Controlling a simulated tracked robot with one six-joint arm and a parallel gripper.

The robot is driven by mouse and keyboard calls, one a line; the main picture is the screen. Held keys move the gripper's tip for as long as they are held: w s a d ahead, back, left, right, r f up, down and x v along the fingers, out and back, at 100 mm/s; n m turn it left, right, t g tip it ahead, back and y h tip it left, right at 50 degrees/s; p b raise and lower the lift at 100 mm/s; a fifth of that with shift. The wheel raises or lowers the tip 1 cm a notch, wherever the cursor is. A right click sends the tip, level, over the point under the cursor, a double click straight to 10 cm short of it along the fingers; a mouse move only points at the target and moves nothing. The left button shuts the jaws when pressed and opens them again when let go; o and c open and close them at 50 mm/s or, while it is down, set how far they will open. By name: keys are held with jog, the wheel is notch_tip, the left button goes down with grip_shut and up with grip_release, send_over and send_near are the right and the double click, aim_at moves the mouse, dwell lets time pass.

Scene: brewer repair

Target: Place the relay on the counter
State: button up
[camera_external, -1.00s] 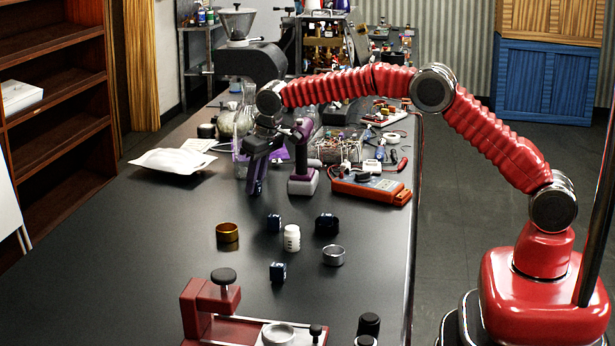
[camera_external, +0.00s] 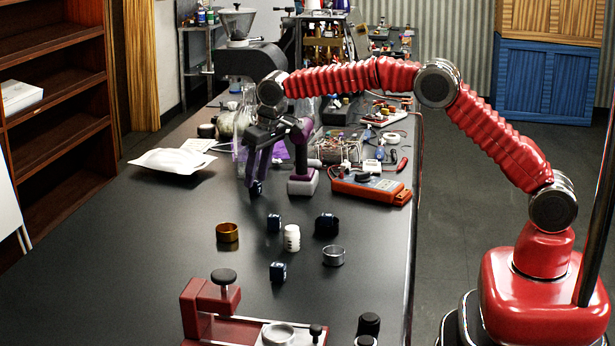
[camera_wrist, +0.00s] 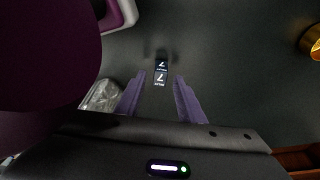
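The relay is a small dark blue cube with white markings (camera_wrist: 160,72). In the wrist view it lies between and just beyond my fingertips, with a visible gap on each side. The outside view shows it low at the fingertips (camera_external: 256,188), over the black counter (camera_external: 170,255). It appears to be at the counter surface, though the contact is hard to see. My gripper (camera_external: 258,180) points down with its purple fingers apart. It also shows open in the wrist view (camera_wrist: 160,76).
A purple-and-grey power tool (camera_external: 302,170) stands close to the right of my gripper. A clear bag (camera_wrist: 102,95) is near the left finger. The left front counter is clear.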

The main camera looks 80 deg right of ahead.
jog(key=d+v, duration=0.1)
jog(key=v, duration=0.8)
jog(key=shift+a+r, duration=0.2)
jog(key=shift+a, duration=0.3)
jog(key=shift+s, duration=0.1)
jog(key=s+a+r+n+t, duration=0.1)
jog(key=s+a+r, duration=0.35)
jog(key=s, duration=0.55)
jog(key=s+a+r+n+t, duration=0.1)
jog(key=s+a+r, duration=0.2)
jog(key=s+r, duration=0.5)
jog(key=s+a+f+n, duration=0.1)
jog(key=s+f, duration=0.3)
jog(key=s, duration=0.5)
jog(key=s+a+f, duration=0.2)
jog(key=s+f, duration=0.1)
jog(key=s, duration=0.7)
jog(key=s+a+f+n+y, duration=0.1)
jog(key=s+f, duration=0.3)
jog(key=s, duration=0.5)
jog(key=shift+s+a+f+n+t, duration=0.15)
jog(key=shift+a+f+n+t, duration=0.15)
jog(key=shift+t, duration=0.1)
